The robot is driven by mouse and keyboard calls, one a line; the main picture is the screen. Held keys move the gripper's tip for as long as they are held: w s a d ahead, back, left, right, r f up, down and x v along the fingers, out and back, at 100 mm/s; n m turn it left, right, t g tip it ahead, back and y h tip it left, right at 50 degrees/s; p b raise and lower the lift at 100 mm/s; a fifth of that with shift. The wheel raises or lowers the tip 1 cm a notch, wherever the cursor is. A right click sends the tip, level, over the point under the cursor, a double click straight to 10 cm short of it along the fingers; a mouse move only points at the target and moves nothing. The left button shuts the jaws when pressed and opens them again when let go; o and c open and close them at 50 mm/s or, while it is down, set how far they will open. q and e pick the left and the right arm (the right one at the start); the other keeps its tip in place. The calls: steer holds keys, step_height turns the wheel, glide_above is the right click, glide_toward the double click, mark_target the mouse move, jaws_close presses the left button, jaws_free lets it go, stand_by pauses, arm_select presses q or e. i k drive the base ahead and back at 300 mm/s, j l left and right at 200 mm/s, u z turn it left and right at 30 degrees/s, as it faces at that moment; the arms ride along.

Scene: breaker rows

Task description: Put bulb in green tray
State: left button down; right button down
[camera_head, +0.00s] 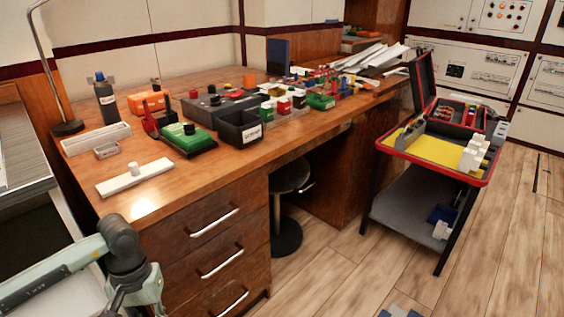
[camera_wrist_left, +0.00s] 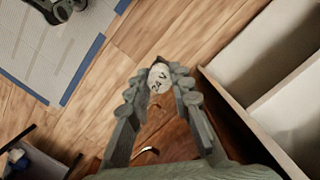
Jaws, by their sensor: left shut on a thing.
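My left gripper (camera_wrist_left: 160,82) is shut on a round, pale bulb (camera_wrist_left: 159,77) with dark "24 V" lettering, held between its fingertips in the left wrist view. In the head view my left arm comes in at the lower left, in front of the desk drawers; the bulb cannot be made out there. On the desk, a shallow green tray-like piece (camera_head: 190,139) with a dark part on it stands left of a black bin. A smaller green container (camera_head: 320,102) stands farther right. I cannot tell which is the green tray. My right gripper is out of view.
The wooden desk (camera_head: 150,203) holds a white strip (camera_head: 133,178), a black bin (camera_head: 240,127) and many small parts. Its front left corner is fairly clear. A stool (camera_head: 287,180) is under the desk.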

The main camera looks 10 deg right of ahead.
mark_target(320, 105)
steer(key=i+l, duration=0.1)
steer(key=l, duration=0.35)
steer(key=i+l, duration=0.15)
steer(key=l, duration=0.35)
steer(key=i+l, duration=0.1)
steer(key=l, duration=0.35)
steer(key=i+l+u, duration=0.1)
steer(key=l, duration=0.4)
